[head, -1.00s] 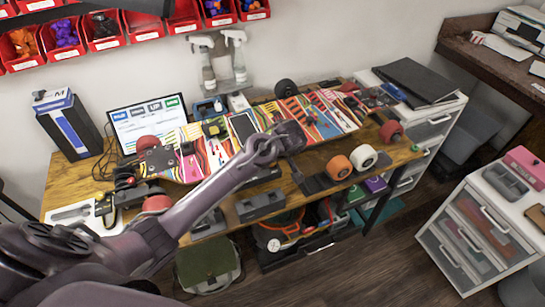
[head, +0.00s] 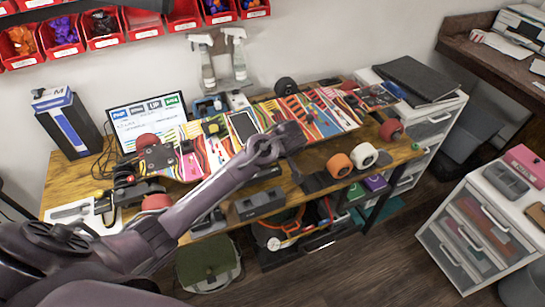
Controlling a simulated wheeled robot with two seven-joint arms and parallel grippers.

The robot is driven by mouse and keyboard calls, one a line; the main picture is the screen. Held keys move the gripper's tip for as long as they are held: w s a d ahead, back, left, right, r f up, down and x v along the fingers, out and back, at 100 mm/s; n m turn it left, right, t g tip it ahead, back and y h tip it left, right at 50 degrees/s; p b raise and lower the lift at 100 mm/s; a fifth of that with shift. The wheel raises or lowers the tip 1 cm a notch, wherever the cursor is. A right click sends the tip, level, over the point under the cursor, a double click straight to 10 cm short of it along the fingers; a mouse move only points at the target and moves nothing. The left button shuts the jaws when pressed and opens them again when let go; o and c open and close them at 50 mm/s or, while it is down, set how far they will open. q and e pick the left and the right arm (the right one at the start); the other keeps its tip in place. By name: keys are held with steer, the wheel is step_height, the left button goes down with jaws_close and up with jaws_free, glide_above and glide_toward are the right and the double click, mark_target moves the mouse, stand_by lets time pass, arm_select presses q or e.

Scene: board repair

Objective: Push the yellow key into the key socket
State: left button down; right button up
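A long colourful skateboard deck (head: 225,142) lies along the wooden workbench. A small yellow and black part (head: 213,126) sits on it left of the middle; I cannot tell whether it is the yellow key or its socket. My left arm reaches in from the lower left across the bench. My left gripper (head: 291,140) is over the middle of the deck, near its front edge, and hides what lies under it. Its fingertips are too dark and small to tell open from shut, or whether they hold anything. My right gripper is out of view.
Orange and white wheels (head: 340,165) stand at the bench's front right. A dark block (head: 259,203) is at the front edge. A screen (head: 147,122), a boxed item (head: 70,128) and spray bottles (head: 237,55) stand behind. Drawer units (head: 480,225) stand at right.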

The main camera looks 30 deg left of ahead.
arm_select(q)
steer(key=c, duration=0.9)
jaws_free()
steer(key=shift+r, duration=0.15)
steer(key=shift+r+p, duration=1.25)
steer(key=shift+p, duration=0.35)
steer(key=shift+r, duration=0.1)
step_height(320, 180, up, 6)
steer(key=p, duration=0.6)
